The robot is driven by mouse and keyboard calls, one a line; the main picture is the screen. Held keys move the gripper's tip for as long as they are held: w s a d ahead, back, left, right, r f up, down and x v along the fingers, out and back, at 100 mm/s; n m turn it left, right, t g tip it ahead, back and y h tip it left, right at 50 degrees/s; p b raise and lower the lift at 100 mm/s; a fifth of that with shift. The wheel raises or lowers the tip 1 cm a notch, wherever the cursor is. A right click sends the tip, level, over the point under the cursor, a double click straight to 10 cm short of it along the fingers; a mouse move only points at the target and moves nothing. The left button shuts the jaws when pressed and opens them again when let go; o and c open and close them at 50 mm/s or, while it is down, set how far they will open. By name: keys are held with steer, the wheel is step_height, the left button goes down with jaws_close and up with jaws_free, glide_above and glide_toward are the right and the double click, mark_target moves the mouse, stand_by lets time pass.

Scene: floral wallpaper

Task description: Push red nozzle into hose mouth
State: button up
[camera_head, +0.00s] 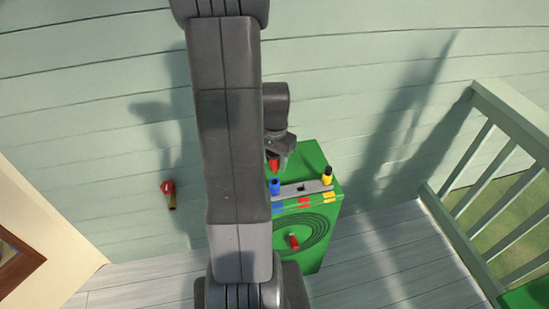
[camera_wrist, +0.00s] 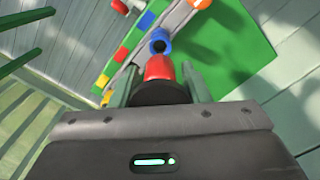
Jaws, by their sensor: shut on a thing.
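My gripper (camera_head: 274,155) is shut on the red nozzle (camera_head: 273,166), which points down above the left end of the green box. In the wrist view the red nozzle (camera_wrist: 158,68) has a dark collar and sits between the two fingers. A blue piece with a dark round opening (camera_wrist: 159,44) lies just beyond its tip; it also stands on the box's grey strip in the head view (camera_head: 275,187). A gap between them cannot be judged. A red stub (camera_head: 294,241) sticks out of the box front amid dark rings; I cannot tell which part is the hose mouth.
The green box (camera_head: 316,160) has a grey strip (camera_head: 289,190) with a dark middle opening and a yellow-and-black piece (camera_head: 327,176) at right. A railing (camera_head: 510,120) stands at right. My arm hides the middle.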

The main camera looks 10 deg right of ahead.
mark_target(275, 172)
steer(key=shift+f+b, duration=0.9)
steer(key=shift+f, duration=0.65)
steer(key=shift+f+b, duration=1.15)
steer(key=shift+f, duration=0.15)
stand_by(0.3)
steer(key=o, duration=1.1)
step_height(275, 172, up, 14)
steer(key=shift+f+p, duration=0.1)
steer(key=shift+p, duration=0.3)
step_height(275, 172, down, 14)
steer(key=shift+r+b, duration=0.1)
steer(key=shift+b, duration=0.3)
steer(key=shift+r+p, duration=0.3)
steer(key=shift+r, duration=0.05)
